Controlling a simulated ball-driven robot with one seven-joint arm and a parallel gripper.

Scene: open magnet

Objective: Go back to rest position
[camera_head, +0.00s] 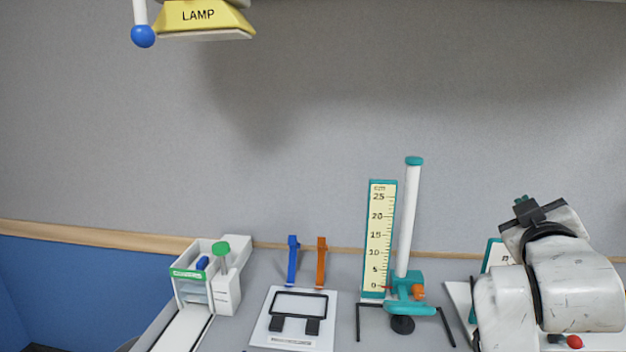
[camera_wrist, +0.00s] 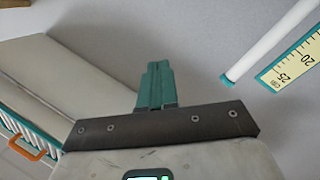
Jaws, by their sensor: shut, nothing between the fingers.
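My gripper (camera_wrist: 155,85) shows in the wrist view with its teal fingers pressed together and nothing between them. In the head view my gripper (camera_head: 522,201) is at the right, raised above the table, with its dark mount and small teal fingers pointing up and away. My white arm fills the lower right corner there and hides part of the table. The gripper touches nothing that I can see.
A ruler (camera_head: 379,240) and a white tube (camera_head: 410,215) on a teal stand (camera_head: 410,296) rise left of my arm. A framed white board (camera_head: 294,339), blue clip (camera_head: 292,262), orange clip (camera_head: 321,263) and white dispenser (camera_head: 190,291) stand farther left. A yellow lamp (camera_head: 205,17) hangs above.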

